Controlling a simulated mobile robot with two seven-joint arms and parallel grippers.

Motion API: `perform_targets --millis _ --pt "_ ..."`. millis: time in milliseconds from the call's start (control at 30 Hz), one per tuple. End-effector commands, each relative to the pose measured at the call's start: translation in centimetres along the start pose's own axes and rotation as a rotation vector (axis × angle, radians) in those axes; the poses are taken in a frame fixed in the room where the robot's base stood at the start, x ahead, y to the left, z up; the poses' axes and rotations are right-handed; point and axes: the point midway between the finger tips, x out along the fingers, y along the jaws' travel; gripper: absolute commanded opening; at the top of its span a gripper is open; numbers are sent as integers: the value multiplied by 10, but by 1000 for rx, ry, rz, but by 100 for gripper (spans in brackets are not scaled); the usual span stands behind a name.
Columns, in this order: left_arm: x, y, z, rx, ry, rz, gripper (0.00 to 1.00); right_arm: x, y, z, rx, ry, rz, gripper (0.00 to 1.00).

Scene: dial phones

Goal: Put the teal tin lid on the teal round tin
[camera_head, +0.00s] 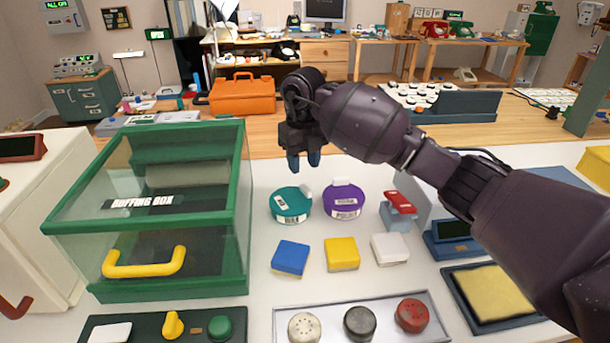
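A teal round tin (291,206) stands upright on the white table right of the buffing box. It has white labels and a teal top, with a small white piece at its upper right edge. I cannot make out a separate teal lid; the tin's top looks covered. My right gripper (304,163) hangs fingers-down above and beyond the teal tin, apart from it. My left gripper is not in view.
A purple tin (343,202) stands close right of the teal one. Blue (291,258), yellow (342,254) and white (389,249) blocks lie in front. A tray (281,316) holds round pieces. The green-framed buffing box (246,215) stands left, a red-topped block (400,203) right.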

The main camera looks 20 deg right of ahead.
Motion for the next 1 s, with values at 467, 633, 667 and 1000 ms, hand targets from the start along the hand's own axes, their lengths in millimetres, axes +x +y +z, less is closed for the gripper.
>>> perform_targets --millis 467,633,667,1000 --pt "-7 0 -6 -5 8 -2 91 -61 0 0 0 0 0 39" --pt "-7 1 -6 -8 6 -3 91 -62 0 0 0 2 1 39" --pt "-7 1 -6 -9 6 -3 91 -62 0 0 0 2 1 39" --pt "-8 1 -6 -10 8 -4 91 -64 0 0 0 -1 0 39"
